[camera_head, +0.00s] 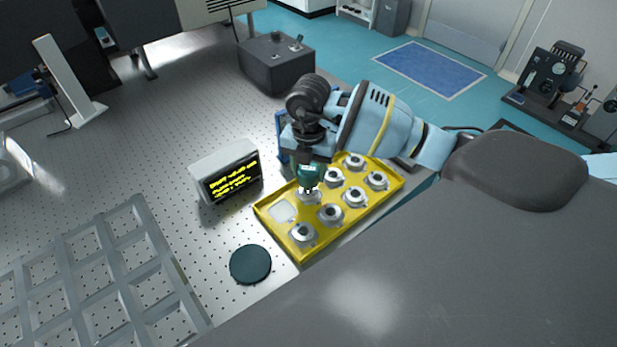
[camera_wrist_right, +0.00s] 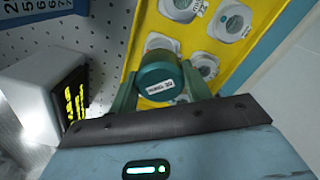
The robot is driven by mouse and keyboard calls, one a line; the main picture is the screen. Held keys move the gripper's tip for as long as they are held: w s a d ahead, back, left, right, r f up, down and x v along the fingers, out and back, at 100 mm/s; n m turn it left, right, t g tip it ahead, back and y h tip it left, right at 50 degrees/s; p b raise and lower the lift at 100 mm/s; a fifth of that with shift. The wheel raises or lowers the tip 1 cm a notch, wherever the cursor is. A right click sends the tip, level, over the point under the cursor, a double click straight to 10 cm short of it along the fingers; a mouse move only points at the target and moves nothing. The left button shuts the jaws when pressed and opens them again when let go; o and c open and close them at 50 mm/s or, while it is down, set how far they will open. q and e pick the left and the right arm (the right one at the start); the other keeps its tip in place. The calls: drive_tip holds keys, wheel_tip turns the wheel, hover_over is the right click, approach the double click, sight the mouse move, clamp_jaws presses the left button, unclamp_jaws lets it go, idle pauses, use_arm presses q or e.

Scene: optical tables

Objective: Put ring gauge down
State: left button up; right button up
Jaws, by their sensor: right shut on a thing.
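My right gripper (camera_head: 308,184) points down over the yellow tray (camera_head: 297,254). It is shut on a teal, round piece with a small white label, which I take to be the ring gauge (camera_head: 307,174). In the right wrist view the ring gauge (camera_wrist_right: 160,74) sits between the two green fingers of the gripper (camera_wrist_right: 158,88). It is over the tray's left half, near a silver round part (camera_head: 310,197); I cannot tell whether they touch. A dark teal disc (camera_head: 250,264) lies on the table left of the tray. My left gripper is not in view.
The tray holds several silver round parts and has an empty pale pocket (camera_head: 283,210) at its left. A display box (camera_head: 226,172) with yellow text stands left of the tray. A grey rack (camera_head: 150,240) lies at lower left. Perforated table is clear around the disc.

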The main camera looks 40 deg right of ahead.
sight(309, 179)
drive_tip(key=shift+f, duration=1.7)
drive_tip(key=shift+f, duration=0.25)
drive_tip(key=o, duration=1.1)
wheel_tip(309, 179, up, 12)
drive_tip(key=shift+r+p, duration=0.25)
drive_tip(key=shift+p, duration=0.15)
